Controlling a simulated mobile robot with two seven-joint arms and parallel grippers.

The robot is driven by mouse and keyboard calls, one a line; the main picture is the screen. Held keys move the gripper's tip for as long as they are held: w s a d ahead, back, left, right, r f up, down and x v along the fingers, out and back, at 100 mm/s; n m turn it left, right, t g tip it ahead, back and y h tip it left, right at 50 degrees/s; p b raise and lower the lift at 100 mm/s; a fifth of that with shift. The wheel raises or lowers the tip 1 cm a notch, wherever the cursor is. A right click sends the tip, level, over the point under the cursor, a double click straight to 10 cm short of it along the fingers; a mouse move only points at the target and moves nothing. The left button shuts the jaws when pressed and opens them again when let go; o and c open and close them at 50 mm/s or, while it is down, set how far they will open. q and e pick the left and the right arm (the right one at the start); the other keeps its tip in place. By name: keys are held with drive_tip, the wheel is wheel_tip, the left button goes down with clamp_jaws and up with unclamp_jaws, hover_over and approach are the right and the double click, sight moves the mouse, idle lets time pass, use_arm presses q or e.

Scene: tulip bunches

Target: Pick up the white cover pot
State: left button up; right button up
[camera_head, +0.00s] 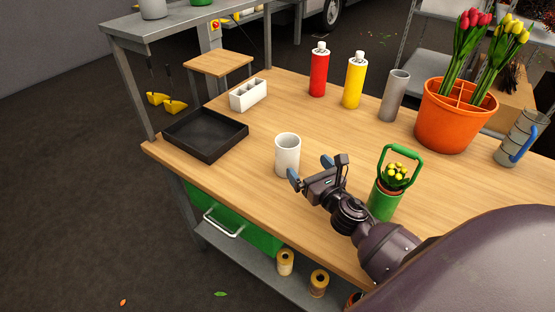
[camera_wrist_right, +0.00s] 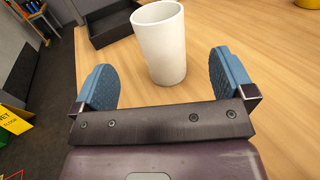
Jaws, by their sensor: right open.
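The white cover pot (camera_head: 288,155) stands upright on the wooden table near its front edge. My right gripper (camera_head: 310,170) is open just to the right of the pot in the head view. In the right wrist view the pot (camera_wrist_right: 163,45) stands beyond and between the two spread blue fingertips of the gripper (camera_wrist_right: 165,80), and no finger visibly touches it. The pot looks empty in the head view. My left gripper is not in view.
A black tray (camera_head: 206,146) lies left of the pot. A green pot with yellow flowers (camera_head: 384,199) stands close to my right arm. Red (camera_head: 319,72) and yellow (camera_head: 355,82) bottles, a grey cylinder (camera_head: 394,97) and an orange tulip bucket (camera_head: 452,122) stand farther back.

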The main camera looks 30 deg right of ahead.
sight(282, 140)
drive_tip(key=shift+w+f, duration=0.2)
drive_tip(key=shift+f, duration=0.55)
drive_tip(key=shift+w+d+r, duration=0.1)
drive_tip(key=shift+w, duration=1.65)
drive_tip(key=shift+w+d+r, duration=0.15)
drive_tip(key=shift+w, duration=1.65)
drive_tip(key=shift+w+d+r, duration=0.1)
drive_tip(key=shift+w, duration=1.65)
drive_tip(key=c, duration=1.2)
